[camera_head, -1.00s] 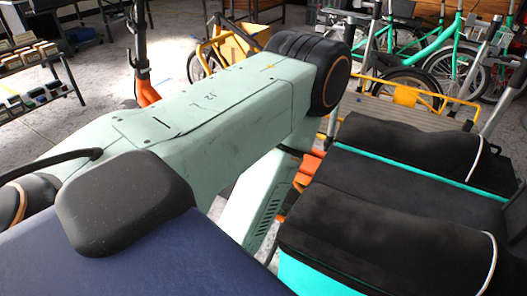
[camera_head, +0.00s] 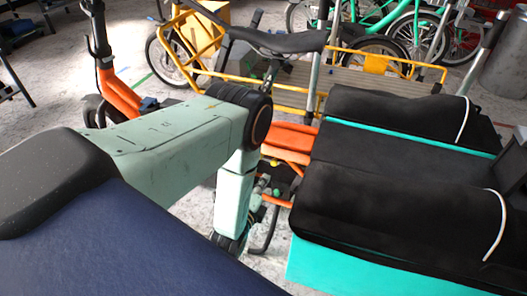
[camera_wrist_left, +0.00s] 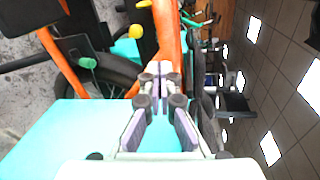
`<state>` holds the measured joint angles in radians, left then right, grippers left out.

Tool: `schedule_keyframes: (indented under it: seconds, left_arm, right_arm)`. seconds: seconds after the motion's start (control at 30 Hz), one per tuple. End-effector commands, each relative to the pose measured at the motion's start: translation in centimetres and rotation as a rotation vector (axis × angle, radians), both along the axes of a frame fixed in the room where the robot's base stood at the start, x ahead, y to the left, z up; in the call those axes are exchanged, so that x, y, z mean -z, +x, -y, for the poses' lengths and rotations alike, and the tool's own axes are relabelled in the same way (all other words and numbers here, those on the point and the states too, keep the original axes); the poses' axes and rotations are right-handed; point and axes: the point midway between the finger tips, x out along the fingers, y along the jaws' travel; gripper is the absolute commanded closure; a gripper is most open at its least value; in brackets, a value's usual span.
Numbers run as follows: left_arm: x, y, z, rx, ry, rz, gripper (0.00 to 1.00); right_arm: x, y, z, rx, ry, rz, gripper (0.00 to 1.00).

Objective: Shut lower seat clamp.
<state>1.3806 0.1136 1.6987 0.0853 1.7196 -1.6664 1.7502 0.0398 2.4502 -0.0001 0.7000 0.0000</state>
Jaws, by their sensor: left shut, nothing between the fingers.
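In the left wrist view, my left gripper (camera_wrist_left: 160,72) is shut and empty, with its fingers together in front of an orange frame tube (camera_wrist_left: 171,45). A green-tipped lever (camera_wrist_left: 87,63) and a yellow knob (camera_wrist_left: 136,31) show near the orange frame. I cannot tell which part is the lower seat clamp, or whether it is open. In the head view, the pale green left arm bends down beside the orange frame (camera_head: 290,138); the fingers are not clear there. My right gripper is not in view.
A cargo box with black covers and cyan edges (camera_head: 318,262) stands to the right of my arm. An orange scooter (camera_head: 120,95) stands at the left. Grey floor shows between them.

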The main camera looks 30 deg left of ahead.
Motion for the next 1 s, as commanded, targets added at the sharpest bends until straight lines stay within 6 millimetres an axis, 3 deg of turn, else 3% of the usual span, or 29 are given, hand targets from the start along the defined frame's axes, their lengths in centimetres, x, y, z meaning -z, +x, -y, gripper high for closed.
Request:
schedule_keyframes:
  seconds: [0.13, 0.37, 0.87, 1.0]
  left_arm:
    - [-1.2, 1.0, -0.2, 0.009, 0.17, 0.09, 1.0]
    - [-1.7, 2.6, -0.4, 0.007, 0.226, 0.12, 1.0]
    - [-1.5, 11.4, -2.4, 0.007, 0.223, 0.118, 1.0]
    - [-2.3, 9.9, -4.5, 0.004, 0.221, 0.111, 1.0]
  right_arm:
    - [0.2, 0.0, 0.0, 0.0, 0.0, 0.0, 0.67]
    - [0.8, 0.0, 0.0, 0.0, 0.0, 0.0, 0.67]
    - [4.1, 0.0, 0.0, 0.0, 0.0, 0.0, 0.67]
    - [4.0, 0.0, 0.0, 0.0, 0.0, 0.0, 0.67]
